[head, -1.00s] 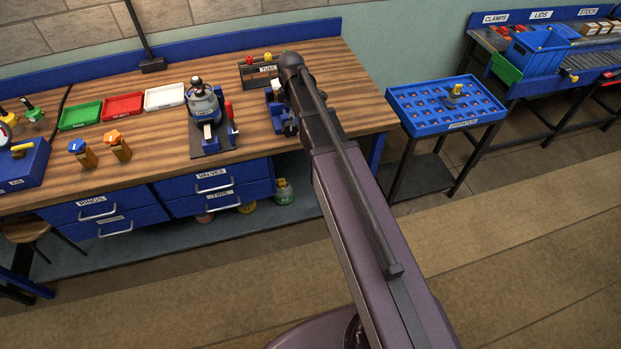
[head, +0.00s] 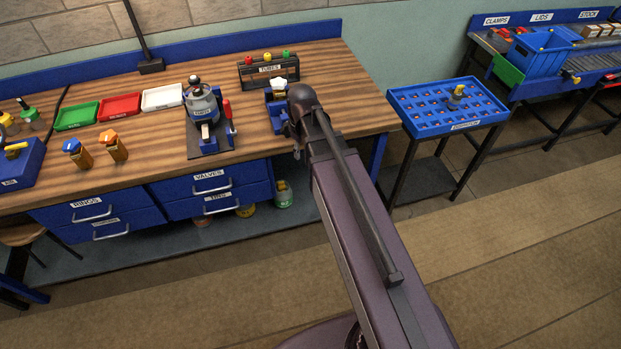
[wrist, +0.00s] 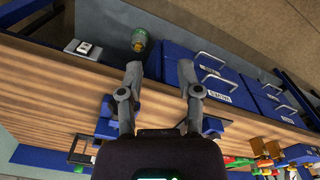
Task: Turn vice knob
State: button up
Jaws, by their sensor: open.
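A small blue vice (head: 275,112) with a white top stands at the bench's front edge in the head view. My arm's end partly covers its right side, and I cannot make out its knob. A blue body, seemingly the same vice, shows in the wrist view (wrist: 106,122), left of my gripper. My gripper (wrist: 160,72) is open, with its two grey fingers spread and nothing between them. Its fingertips appear over the bench's front edge and the floor side. In the head view it is mostly hidden behind my arm.
A grey canister device (head: 203,105) stands left of the vice, and a tube rack (head: 268,72) behind it. Blue drawers (head: 210,190) with handles sit below the bench top (head: 335,85). A blue grid tray table (head: 425,115) stands to the right. The floor in front is clear.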

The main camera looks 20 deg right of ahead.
jog(key=s+f+m+b, duration=0.2)
jog(key=s+m, duration=0.3)
jog(key=s, duration=0.3)
jog(key=shift+s+f, duration=0.15)
jog(key=shift+f, duration=0.1)
dwell(0.4)
